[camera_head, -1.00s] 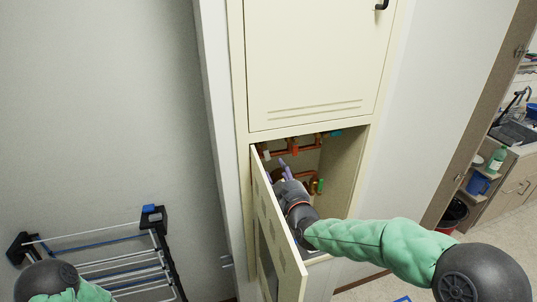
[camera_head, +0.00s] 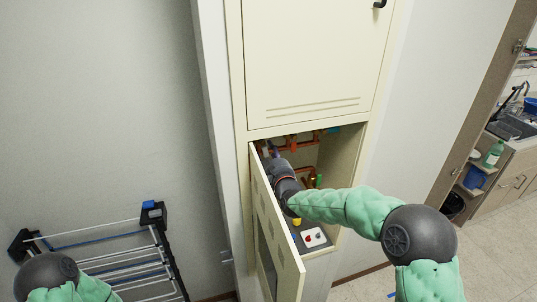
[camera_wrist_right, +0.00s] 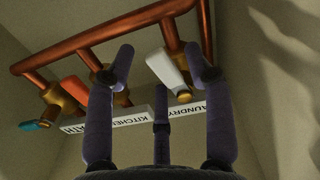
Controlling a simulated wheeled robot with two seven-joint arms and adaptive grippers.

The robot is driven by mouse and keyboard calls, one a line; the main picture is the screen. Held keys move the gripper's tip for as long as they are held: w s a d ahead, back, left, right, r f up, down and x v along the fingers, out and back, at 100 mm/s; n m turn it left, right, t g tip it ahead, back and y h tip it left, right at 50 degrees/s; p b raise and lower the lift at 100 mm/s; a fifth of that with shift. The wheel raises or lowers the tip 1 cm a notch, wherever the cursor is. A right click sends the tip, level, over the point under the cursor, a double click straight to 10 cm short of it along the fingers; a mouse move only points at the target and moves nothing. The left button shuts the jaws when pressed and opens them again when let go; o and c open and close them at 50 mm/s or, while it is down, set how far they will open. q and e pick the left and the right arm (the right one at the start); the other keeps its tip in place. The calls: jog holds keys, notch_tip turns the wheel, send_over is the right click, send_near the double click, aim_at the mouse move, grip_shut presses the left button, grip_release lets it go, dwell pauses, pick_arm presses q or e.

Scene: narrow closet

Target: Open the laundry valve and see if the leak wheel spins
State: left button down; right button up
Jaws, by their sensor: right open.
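In the right wrist view, a white valve handle (camera_wrist_right: 168,70) sits on a brass fitting on the copper pipes. The label behind it (camera_wrist_right: 182,110) reads "AUNDRY", its start hidden by a finger. My right gripper (camera_wrist_right: 160,66) is open, with its dark fingers spread either side of the white handle; I cannot tell if they touch it. In the head view, my right gripper (camera_head: 276,154) reaches into the open lower cabinet, mostly hidden behind its own wrist. I cannot make out the leak wheel. My left gripper is out of view.
An orange handle (camera_wrist_right: 75,92) and a teal handle (camera_wrist_right: 36,126) sit on neighbouring valves, left in the wrist view. The cabinet door (camera_head: 272,232) stands open left of my arm. A white box with red parts (camera_head: 314,237) lies on the cabinet floor. A drying rack (camera_head: 120,262) stands lower left.

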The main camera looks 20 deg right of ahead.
jog(key=shift+c, duration=0.3)
grip_shut()
jog(key=b, duration=0.1)
jog(key=m+b, duration=0.1)
jog(key=b, duration=0.1)
jog(key=shift+a+f+m, duration=0.2)
jog(key=shift+a+m, duration=0.1)
jog(key=shift+a+m+b, duration=0.2)
jog(key=shift+m+b, duration=0.5)
jog(key=shift+b, duration=0.25)
jog(key=shift+r, duration=0.1)
jog(key=shift+o, duration=0.3)
grip_release()
